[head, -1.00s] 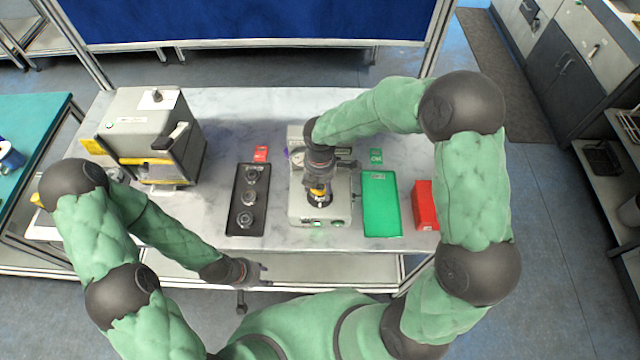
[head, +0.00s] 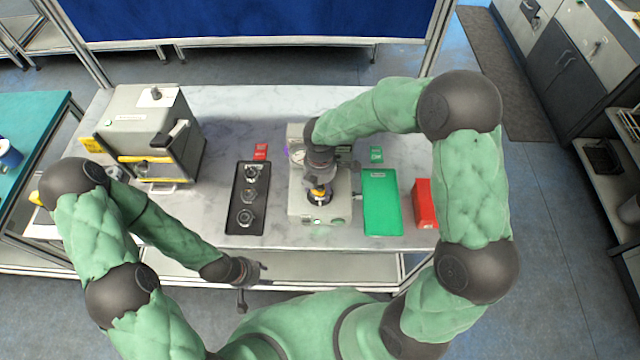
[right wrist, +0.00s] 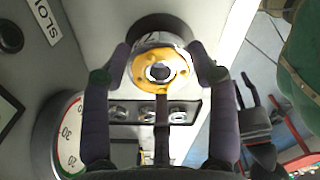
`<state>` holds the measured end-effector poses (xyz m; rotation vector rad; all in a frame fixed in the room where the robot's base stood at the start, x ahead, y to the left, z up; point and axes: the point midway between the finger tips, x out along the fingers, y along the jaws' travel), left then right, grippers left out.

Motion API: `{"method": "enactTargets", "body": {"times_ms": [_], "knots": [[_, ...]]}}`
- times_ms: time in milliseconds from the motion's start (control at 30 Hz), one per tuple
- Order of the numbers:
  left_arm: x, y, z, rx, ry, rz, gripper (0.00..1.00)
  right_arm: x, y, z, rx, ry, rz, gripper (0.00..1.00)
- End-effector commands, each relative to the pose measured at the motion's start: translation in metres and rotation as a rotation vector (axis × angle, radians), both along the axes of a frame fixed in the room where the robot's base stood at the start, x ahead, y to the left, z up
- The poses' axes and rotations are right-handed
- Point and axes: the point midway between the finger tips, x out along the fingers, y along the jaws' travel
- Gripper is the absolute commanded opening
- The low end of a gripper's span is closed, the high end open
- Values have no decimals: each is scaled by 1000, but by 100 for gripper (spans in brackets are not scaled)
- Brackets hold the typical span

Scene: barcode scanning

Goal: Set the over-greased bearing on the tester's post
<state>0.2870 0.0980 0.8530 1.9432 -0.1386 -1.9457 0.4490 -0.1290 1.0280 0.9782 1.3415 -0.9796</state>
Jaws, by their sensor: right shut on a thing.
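The over-greased bearing (right wrist: 143,68), a ring smeared with yellow-orange grease, is between the fingers of my right gripper (right wrist: 160,60), which is shut on it. A dark round part of the tester (right wrist: 160,24) shows behind the bearing in the wrist view. My left gripper (head: 256,284) is open and empty in front of the table.
A black tray (head: 235,222) holding several bearings lies left of the tester. A green tray (head: 382,205) and a red bin (head: 424,205) are on its right. A grey machine (head: 140,130) stands at the back left. A dial gauge (right wrist: 68,132) is close to my right fingers.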

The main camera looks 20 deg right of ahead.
Motion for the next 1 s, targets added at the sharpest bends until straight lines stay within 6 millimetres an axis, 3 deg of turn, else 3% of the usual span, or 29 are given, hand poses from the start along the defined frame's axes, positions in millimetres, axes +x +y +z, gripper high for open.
{"method": "enactTargets", "body": {"times_ms": [867,900,967,1000], "knots": [[0,0,-5,0,0,0,40,0,0,-10,0,-1,0,15],[0,0,-5,0,0,0,40,1,0,-9,1,-2,-1,70],[0,0,-4,0,0,0,40,1,0,-9,1,-2,0,87],[0,0,-4,0,0,0,40,1,0,-9,1,-2,0,87]]}}
